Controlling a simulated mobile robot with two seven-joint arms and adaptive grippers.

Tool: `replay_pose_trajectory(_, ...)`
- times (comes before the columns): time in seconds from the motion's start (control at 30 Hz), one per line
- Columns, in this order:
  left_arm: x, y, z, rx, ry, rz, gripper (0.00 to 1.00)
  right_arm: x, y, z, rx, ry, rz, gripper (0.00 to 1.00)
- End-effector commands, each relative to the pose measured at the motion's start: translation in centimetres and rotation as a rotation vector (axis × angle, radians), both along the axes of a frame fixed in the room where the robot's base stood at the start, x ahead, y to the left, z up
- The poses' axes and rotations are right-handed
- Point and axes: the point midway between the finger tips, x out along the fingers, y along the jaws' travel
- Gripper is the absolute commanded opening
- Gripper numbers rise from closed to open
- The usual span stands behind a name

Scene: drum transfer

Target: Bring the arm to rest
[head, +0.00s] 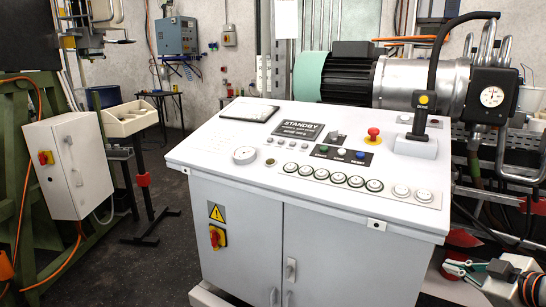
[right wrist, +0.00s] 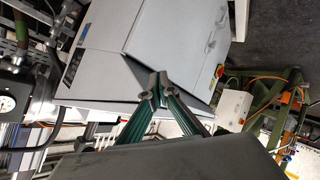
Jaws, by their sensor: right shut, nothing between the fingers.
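My right gripper (head: 452,268) shows at the lower right of the head view, with green and grey fingers beside the right end of the console. It also shows in the right wrist view (right wrist: 157,88), where its fingertips meet and nothing is between them. My right arm comes in from the lower right corner; most of it is out of the picture. My left gripper and left arm are not in view.
A light grey control console (head: 340,250) with buttons and a black lever (head: 430,75) fills the middle. A motor (head: 350,72) and a pressure gauge (head: 491,96) stand behind it. A white switch box (head: 75,165) is on the left. Dark floor (head: 160,255) is open between them.

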Motion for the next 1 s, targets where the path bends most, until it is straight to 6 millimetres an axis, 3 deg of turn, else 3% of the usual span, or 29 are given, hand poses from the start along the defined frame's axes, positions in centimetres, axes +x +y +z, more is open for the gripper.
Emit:
replay_pose_trajectory(0.03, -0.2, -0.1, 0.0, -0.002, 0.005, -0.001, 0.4, -0.8, -0.1, -2.2, 0.035, 0.01, -0.014, 0.0)
replay_pose_trajectory(0.27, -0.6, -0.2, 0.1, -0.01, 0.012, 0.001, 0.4, -4.7, 1.1, -11.6, 0.134, 0.047, -0.058, 0.0)
replay_pose_trajectory(0.47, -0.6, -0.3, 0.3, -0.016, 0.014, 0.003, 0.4, -9.2, 4.4, -19.2, 0.212, 0.083, -0.098, 0.0)
replay_pose_trajectory(0.7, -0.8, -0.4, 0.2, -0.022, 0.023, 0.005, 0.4, -15.2, 11.0, -26.5, 0.297, 0.132, -0.147, 0.0)
replay_pose_trajectory(0.83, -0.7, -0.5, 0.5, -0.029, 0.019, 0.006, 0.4, -18.3, 15.6, -29.3, 0.34, 0.157, -0.172, 0.0)
replay_pose_trajectory(1.0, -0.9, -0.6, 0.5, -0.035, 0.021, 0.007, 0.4, -21.2, 20.8, -31.2, 0.382, 0.179, -0.196, 0.0)
